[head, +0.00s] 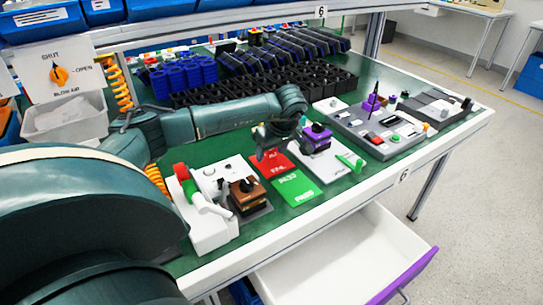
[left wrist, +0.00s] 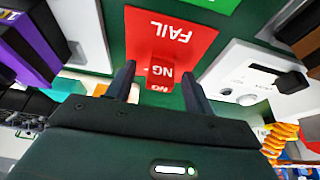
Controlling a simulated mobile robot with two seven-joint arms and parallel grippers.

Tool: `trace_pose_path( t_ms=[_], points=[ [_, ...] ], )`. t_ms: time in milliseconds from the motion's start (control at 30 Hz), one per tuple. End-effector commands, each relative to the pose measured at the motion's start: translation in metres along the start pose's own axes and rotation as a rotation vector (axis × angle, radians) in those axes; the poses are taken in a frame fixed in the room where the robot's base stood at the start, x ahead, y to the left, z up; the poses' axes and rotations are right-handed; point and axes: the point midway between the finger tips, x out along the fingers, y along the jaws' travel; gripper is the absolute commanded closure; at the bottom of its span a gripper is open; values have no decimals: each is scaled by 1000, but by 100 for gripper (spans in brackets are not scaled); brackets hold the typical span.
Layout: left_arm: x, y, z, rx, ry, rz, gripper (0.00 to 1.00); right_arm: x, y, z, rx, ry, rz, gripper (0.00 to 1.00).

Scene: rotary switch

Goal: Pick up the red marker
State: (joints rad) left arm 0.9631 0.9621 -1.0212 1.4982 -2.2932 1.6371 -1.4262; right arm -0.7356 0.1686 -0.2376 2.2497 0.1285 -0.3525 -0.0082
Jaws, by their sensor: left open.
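The red marker, a small block lettered NG, shows in the left wrist view (left wrist: 160,74) at the near end of the red FAIL card (left wrist: 172,35). My left gripper (left wrist: 158,78) is open, with one finger on each side of the marker in that view. I cannot tell whether either finger touches it. My right gripper is not in view.
A green PASS card (head: 297,187) lies in front of the FAIL card. A purple-topped fixture (head: 318,132) stands to the right, and a brown-topped fixture (head: 247,194) to the left. Black bins (head: 300,88) fill the back. An open white drawer (head: 345,255) juts out below the table.

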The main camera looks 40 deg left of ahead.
Motion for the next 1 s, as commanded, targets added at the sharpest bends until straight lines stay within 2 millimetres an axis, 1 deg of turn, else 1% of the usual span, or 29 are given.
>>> trace_pose_path(
  t_ms=[233,800,1000],
  points=[
    [1,0,0,0,0,1,48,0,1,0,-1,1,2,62],
    [1,0,0,-1,0,1,95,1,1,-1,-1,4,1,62],
    [0,0,-1,-1,0,1,95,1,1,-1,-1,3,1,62]
  ],
)
